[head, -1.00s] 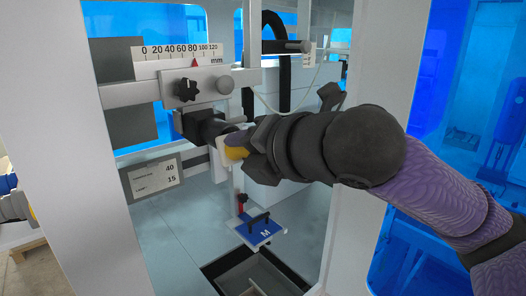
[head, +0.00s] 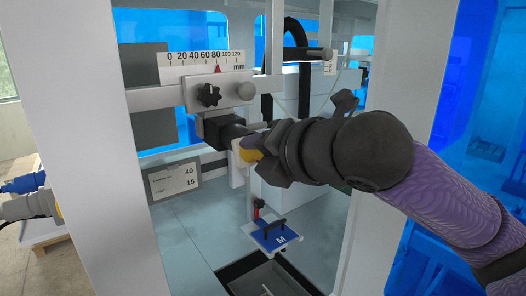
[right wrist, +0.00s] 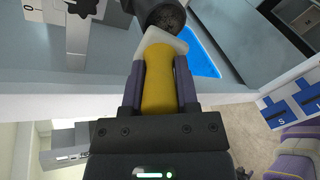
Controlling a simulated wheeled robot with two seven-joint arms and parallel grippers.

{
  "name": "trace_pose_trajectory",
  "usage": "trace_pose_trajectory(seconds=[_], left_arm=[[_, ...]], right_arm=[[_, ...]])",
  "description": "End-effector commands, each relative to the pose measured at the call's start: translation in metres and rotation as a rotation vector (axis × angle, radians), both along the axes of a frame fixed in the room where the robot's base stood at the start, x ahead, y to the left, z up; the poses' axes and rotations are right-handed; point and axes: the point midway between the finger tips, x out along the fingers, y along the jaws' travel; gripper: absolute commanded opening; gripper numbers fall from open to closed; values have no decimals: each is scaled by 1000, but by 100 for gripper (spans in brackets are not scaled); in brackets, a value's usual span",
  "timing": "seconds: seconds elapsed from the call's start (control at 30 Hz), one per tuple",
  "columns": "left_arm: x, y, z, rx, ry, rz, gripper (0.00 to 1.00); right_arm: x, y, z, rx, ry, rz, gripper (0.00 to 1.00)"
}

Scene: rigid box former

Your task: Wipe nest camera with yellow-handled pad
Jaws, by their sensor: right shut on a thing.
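The nest camera (head: 224,131) is a black housing on the rail bracket inside the machine, below the mm scale. In the right wrist view its dark round lens end (right wrist: 164,14) faces the pad. My right gripper (head: 262,149) is shut on the yellow handle (right wrist: 158,85) of the pad. The white pad head (right wrist: 168,38) sits at the lens end, very close to it. I cannot tell whether they touch. In the head view the pad is partly hidden by the gripper. My left gripper is not in view.
White frame posts (head: 98,130) stand on both sides of the opening. A blue plate marked M (head: 272,237) with a black handle sits below the gripper, above a dark-rimmed opening (head: 240,268). A label plate (head: 174,182) hangs at left. A black knob (head: 208,95) sits above the camera.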

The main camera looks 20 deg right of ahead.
Motion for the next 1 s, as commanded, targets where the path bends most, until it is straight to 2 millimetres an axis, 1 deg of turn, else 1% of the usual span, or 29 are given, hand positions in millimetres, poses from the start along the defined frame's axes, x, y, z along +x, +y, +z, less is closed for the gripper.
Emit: trace_pose_trajectory(seconds=[0.43, 0.7, 0.8, 0.93, 1.0], left_arm=[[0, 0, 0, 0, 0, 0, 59], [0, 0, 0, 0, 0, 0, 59], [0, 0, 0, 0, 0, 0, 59], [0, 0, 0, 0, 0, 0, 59], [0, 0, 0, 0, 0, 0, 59]], right_arm=[[7, 2, 0, 0, 0, 0, 0], [16, -28, 0, 0, 3, -4, 0], [18, -35, 0, 0, 0, -2, 0], [20, -35, 0, 0, 0, 0, 0], [19, -31, 0, -1, -1, 3, 0]])
